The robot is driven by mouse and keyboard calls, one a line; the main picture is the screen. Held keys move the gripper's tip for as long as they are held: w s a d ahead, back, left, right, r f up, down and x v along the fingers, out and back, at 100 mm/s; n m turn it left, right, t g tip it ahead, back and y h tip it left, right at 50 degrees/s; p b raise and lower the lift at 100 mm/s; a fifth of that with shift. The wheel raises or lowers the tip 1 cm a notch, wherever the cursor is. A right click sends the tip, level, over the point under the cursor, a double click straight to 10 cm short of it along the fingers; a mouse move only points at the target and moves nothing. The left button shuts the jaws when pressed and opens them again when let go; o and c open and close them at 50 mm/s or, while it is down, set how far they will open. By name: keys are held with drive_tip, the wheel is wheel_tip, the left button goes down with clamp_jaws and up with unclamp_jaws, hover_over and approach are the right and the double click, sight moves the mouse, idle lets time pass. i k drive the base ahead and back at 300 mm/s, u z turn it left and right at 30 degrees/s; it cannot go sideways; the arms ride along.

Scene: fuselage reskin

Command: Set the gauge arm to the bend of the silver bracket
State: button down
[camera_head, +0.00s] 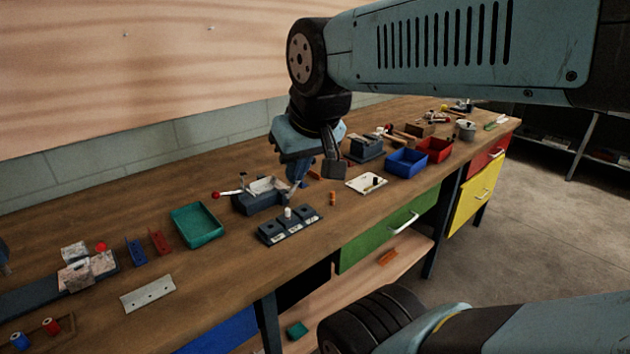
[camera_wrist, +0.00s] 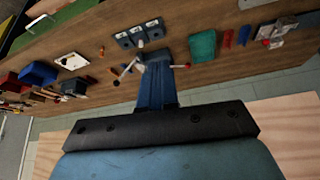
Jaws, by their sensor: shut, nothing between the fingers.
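My gripper (camera_head: 298,178) is shut and empty, pointing down over the workbench; its closed blue fingers fill the middle of the wrist view (camera_wrist: 157,80). Close to the fingertips stands a dark blue-grey device (camera_head: 258,203) with a light top and a thin lever ending in a red knob (camera_head: 216,195). It may be the gauge, but I cannot tell for sure. In the wrist view the fingers partly hide it, and the red knob (camera_wrist: 187,65) shows beside them. A silver plate with holes (camera_head: 148,293) lies near the front edge, perhaps the silver bracket; its bend is not clear.
A dark block with several stations (camera_head: 290,226) sits in front of the device. A teal tray (camera_head: 197,225), blue bracket (camera_head: 135,252) and red bracket (camera_head: 160,242) lie left. Blue (camera_head: 406,161) and red (camera_head: 434,149) bins stand right. Bare wood lies between the teal tray and front edge.

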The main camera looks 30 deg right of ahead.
sight(375, 182)
drive_tip(key=k, duration=1.25)
drive_tip(key=z, duration=0.65)
drive_tip(key=i, duration=1.45)
drive_tip(key=u, duration=0.35)
